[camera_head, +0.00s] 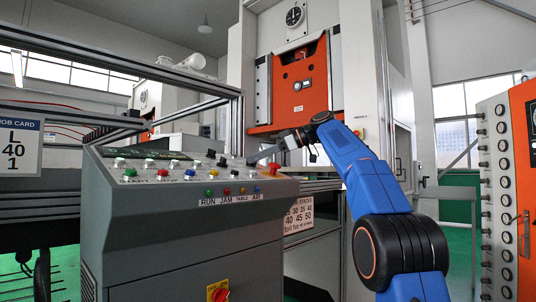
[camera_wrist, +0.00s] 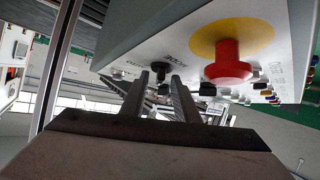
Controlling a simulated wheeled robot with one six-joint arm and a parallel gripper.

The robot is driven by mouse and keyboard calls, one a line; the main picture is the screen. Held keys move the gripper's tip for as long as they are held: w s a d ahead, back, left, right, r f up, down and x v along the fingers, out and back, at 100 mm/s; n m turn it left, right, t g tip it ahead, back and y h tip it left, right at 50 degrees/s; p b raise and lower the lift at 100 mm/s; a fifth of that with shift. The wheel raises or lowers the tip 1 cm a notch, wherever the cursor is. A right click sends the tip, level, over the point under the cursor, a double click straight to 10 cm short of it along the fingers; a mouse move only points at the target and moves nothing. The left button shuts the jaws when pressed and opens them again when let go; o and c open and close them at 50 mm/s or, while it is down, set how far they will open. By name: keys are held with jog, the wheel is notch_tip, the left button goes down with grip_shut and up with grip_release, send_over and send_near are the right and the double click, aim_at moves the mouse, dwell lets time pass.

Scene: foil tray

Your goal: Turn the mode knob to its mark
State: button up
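My gripper (camera_head: 258,157) is at the right end of the sloped control panel, low over its top face. In the wrist view its two dark fingers (camera_wrist: 160,76) are apart. A small black knob (camera_wrist: 161,70) shows in the gap between the fingertips, close to a printed label that seems to read MODE. I see a gap beside the knob and cannot tell whether either finger touches it. The knob's mark cannot be made out. In the head view the fingers and other controls crowd this spot, and I cannot pick out the knob.
A red mushroom button (camera_wrist: 229,62) on a yellow disc stands close beside the fingers; it also shows in the head view (camera_head: 274,168). Several coloured buttons and black caps cover the grey console (camera_head: 190,225). A metal frame post (camera_head: 236,125) rises behind the panel.

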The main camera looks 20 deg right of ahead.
jog(key=v, duration=1.7)
jog(key=shift+s+d, duration=0.1)
jog(key=shift+d, duration=0.1)
